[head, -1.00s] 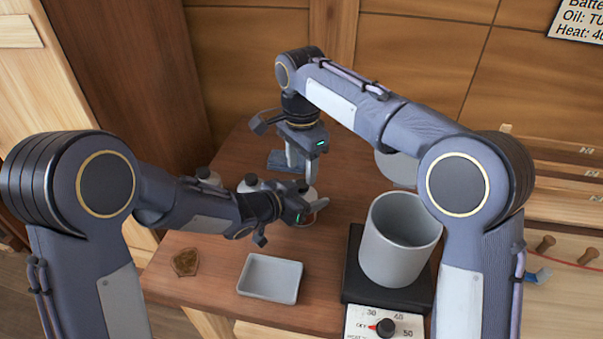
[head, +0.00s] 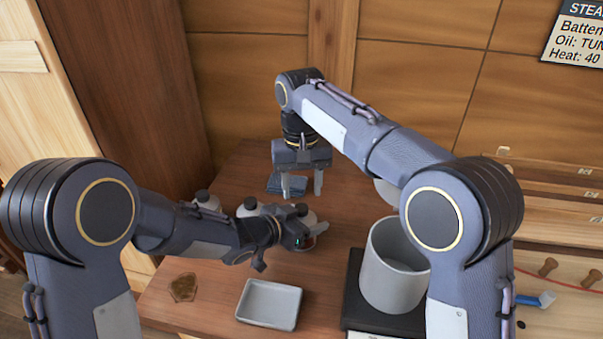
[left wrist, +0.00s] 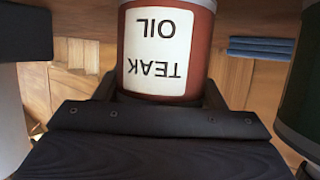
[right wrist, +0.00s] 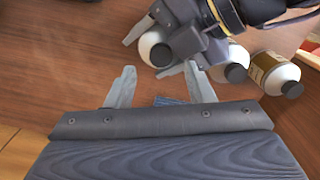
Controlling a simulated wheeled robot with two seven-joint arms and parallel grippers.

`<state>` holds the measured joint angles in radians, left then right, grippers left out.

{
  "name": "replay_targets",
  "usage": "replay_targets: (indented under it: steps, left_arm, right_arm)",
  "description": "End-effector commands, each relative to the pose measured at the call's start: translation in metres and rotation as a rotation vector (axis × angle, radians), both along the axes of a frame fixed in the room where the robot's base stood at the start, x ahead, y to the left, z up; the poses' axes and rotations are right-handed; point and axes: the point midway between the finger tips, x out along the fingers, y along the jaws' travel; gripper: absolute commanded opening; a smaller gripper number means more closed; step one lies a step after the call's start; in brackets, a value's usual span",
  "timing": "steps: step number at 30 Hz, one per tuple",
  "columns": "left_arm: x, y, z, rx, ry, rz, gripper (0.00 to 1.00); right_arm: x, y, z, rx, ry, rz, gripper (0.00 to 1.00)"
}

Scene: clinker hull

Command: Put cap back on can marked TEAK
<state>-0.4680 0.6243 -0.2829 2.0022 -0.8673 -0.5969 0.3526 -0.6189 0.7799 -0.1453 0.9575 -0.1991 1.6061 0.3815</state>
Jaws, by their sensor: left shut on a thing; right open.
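The TEAK can is red-brown with a white label; its upside-down label (left wrist: 160,55) fills the middle of the left wrist view. My left gripper (head: 312,236) is shut around the can's body. In the head view the can's pale shoulder (head: 309,218) shows behind that gripper, with a dark cap (head: 301,209) at its top. I cannot tell whether this cap is fully seated. The can's pale top (right wrist: 151,44) also shows in the right wrist view, partly hidden by my left gripper. My right gripper (head: 301,187) is open and empty, pointing down behind the can.
Two other capped cans (head: 247,207) (head: 205,200) stand to the left. A folded blue cloth (head: 288,184) lies beyond. A grey tray (head: 270,303), a brown piece (head: 183,288) and a grey pot (head: 392,265) on a black heater (head: 355,300) are nearer.

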Motion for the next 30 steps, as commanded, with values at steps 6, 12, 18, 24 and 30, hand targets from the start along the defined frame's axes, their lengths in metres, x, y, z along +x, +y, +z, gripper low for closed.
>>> replay_targets:
  steps: [6, 12, 18, 24, 30]
  left_arm:
    - [0.000, 0.000, 0.000, 0.000, 0.000, 0.000, 0.00]
    - [0.000, 0.000, 0.000, 0.000, 0.000, 0.000, 0.00]
    - [0.000, 0.000, 0.000, 0.000, 0.000, 0.000, 0.00]
    - [0.000, 0.000, 0.000, 0.000, 0.000, 0.000, 0.00]
    - [0.000, 0.000, 0.000, 0.000, 0.000, 0.000, 0.00]
  right_arm:
    - [0.000, 0.000, 0.004, 0.010, 0.007, 0.522, 0.48]
    - [0.001, -0.001, 0.009, 0.021, 0.010, 1.004, 0.48]
    - [0.001, 0.000, 0.016, 0.030, 0.010, 1.488, 0.48]
    - [0.000, 0.001, 0.022, 0.035, 0.006, 1.951, 0.48]
    - [0.001, 0.001, 0.028, 0.032, 0.002, 2.275, 0.48]
